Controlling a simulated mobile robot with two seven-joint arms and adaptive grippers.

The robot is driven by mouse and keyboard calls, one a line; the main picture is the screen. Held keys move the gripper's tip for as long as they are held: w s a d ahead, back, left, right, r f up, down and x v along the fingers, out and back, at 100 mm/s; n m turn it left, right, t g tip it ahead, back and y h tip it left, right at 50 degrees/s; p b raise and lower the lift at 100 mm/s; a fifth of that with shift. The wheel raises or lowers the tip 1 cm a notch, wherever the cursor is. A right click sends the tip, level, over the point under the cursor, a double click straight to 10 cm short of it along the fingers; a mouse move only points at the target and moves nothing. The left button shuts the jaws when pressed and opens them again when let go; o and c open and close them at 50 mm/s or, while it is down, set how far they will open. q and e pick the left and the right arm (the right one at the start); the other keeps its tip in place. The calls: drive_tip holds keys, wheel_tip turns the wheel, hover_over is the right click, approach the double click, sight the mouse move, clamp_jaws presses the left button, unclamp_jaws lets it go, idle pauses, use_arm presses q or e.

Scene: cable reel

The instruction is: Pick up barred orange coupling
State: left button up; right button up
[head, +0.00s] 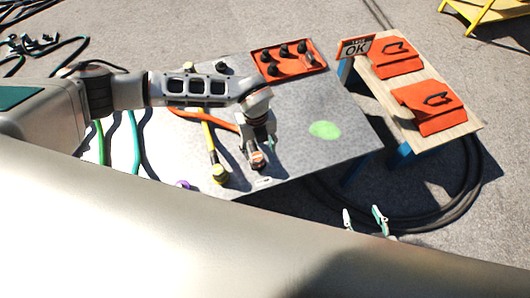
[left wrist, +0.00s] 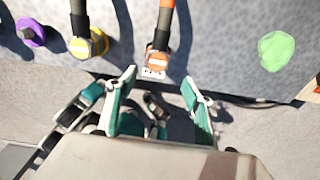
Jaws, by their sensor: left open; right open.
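The barred orange coupling (head: 258,161) ends an orange hose at the grey table's (head: 325,165) near edge. In the left wrist view its round orange end with a pale bar (left wrist: 157,58) lies just past the gap between my left fingertips. My left gripper (head: 261,147) is open and over the coupling; it also shows open and empty in the left wrist view (left wrist: 159,80). A tag lies at the coupling's end. My right gripper (head: 364,215) is open and empty beyond the table's near right side, its arm partly hidden.
A yellow coupling (head: 220,174) and a purple one (head: 183,184) lie left of the orange one. A green patch (head: 324,130) is on the table's right. A red tray (head: 288,62) of dark parts stands at the back. A wooden bench (head: 455,138) with orange pouches is at right.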

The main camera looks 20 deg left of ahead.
sight(257, 156)
use_arm(q)
drive_tip(key=shift+w+a, duration=0.5)
drive_tip(key=shift+w, duration=0.05)
drive_tip(key=shift+w+a+f+y, duration=0.15)
drive_tip(key=shift+y, duration=0.15)
drive_tip(key=shift+f+b, duration=0.45)
drive_tip(key=shift+f, duration=1)
drive_tip(key=f, duration=0.2)
drive_tip(key=s+f+b, duration=0.1)
drive_tip(key=f, duration=0.1)
drive_tip(key=shift+f, duration=0.25)
drive_tip(key=shift+w+f, duration=0.1)
drive_tip(key=c, duration=1.3)
